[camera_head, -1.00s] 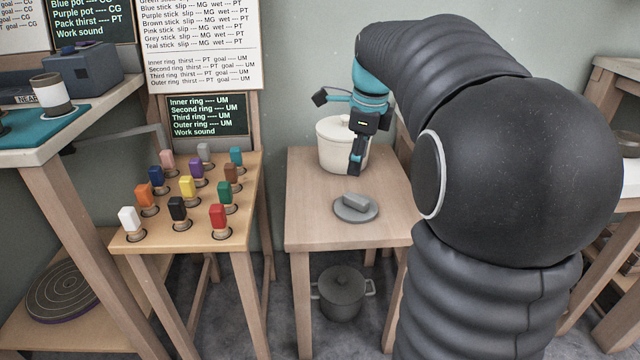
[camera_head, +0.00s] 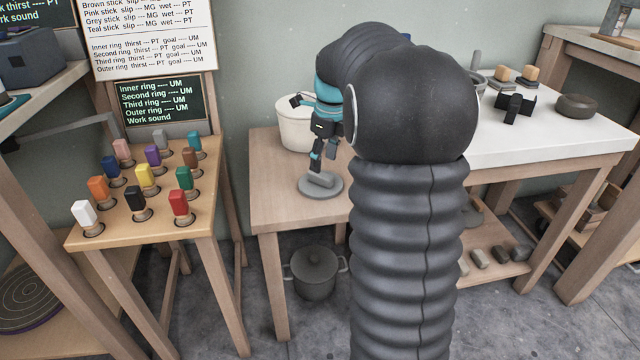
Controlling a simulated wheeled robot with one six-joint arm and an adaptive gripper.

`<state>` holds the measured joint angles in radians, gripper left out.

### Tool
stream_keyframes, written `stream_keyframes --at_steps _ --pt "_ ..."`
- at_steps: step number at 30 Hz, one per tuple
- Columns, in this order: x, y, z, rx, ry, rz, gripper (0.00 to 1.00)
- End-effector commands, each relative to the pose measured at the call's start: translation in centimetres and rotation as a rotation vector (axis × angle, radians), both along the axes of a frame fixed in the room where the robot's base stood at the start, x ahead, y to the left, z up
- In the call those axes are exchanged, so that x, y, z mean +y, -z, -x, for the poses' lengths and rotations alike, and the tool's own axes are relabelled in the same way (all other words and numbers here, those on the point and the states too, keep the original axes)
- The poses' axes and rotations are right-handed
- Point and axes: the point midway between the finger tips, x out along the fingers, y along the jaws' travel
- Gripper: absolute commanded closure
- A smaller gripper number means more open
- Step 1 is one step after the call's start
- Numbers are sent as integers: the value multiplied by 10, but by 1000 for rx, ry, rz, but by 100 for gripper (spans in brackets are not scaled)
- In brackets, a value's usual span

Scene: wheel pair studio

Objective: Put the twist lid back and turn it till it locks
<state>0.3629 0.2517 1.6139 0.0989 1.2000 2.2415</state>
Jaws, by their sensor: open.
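The twist lid (camera_head: 334,189) is a grey disc with a raised bar grip. It lies flat on the small wooden table, in front of the pot. The cream pot (camera_head: 291,133) stands upright behind it, partly covered by my gripper. My gripper (camera_head: 306,133) is open, one finger pointing left across the pot and the other pointing down. The lower fingertip is close above the lid's bar; I cannot tell whether it touches. My arm hides the right part of the table.
The small wooden table (camera_head: 275,205) has bare room left of the lid. A dark lidded pot (camera_head: 314,272) stands on the floor beneath it. A stand with several coloured pegs (camera_head: 205,215) is to the left. A white-topped table (camera_head: 560,140) with small items is to the right.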

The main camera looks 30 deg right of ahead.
Motion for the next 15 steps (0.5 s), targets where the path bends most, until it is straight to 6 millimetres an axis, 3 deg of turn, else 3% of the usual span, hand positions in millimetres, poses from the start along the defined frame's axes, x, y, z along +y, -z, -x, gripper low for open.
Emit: stream_keyframes --at_steps 15 --pt "6 52 -5 0 0 0 44"
